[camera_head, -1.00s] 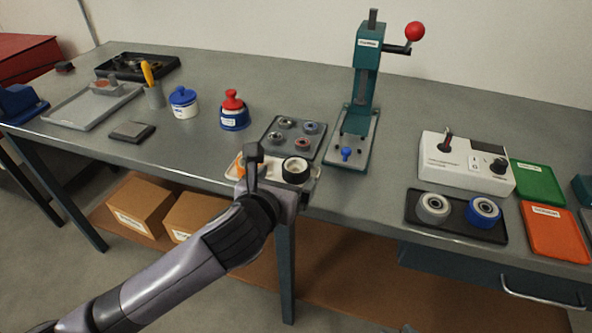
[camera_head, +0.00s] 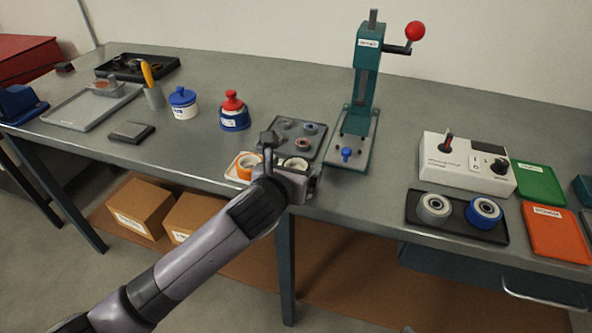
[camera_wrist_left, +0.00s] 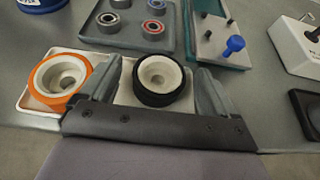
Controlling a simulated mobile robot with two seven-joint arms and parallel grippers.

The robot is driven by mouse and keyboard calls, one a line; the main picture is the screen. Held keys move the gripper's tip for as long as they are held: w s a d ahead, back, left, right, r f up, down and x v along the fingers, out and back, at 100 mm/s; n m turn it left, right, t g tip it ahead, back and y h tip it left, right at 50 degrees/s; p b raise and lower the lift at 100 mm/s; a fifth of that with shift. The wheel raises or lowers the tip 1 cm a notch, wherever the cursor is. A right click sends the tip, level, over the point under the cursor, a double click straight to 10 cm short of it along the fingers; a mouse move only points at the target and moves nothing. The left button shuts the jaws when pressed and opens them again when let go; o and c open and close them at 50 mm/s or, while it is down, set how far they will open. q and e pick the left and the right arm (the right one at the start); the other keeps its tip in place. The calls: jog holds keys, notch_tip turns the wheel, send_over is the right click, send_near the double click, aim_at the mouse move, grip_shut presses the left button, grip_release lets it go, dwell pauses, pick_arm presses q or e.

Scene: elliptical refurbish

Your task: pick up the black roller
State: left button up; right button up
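The black roller (camera_wrist_left: 160,99), a black ring with a white hub, lies on a pale tray (camera_wrist_left: 127,95) at the near edge of the bench. In the head view my gripper covers much of it, and its pale top (camera_head: 296,162) shows. My left gripper (camera_head: 291,163) is at the roller. In the left wrist view the open left gripper (camera_wrist_left: 158,88) has one finger on each side of the roller, with a gap to the right finger. Whether the left finger touches it I cannot tell. My right gripper is not in view.
An orange roller (camera_wrist_left: 62,84) sits on the same tray, just left of my left finger. A dark tray of bearings (camera_head: 318,150) lies behind. A green press (camera_head: 366,85) stands right of it. Another tray (camera_head: 458,231) holds a grey and a blue roller.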

pick_arm(q)
jog(key=c, duration=1)
jog(key=shift+o, duration=0.2)
jog(key=shift+r, duration=0.1)
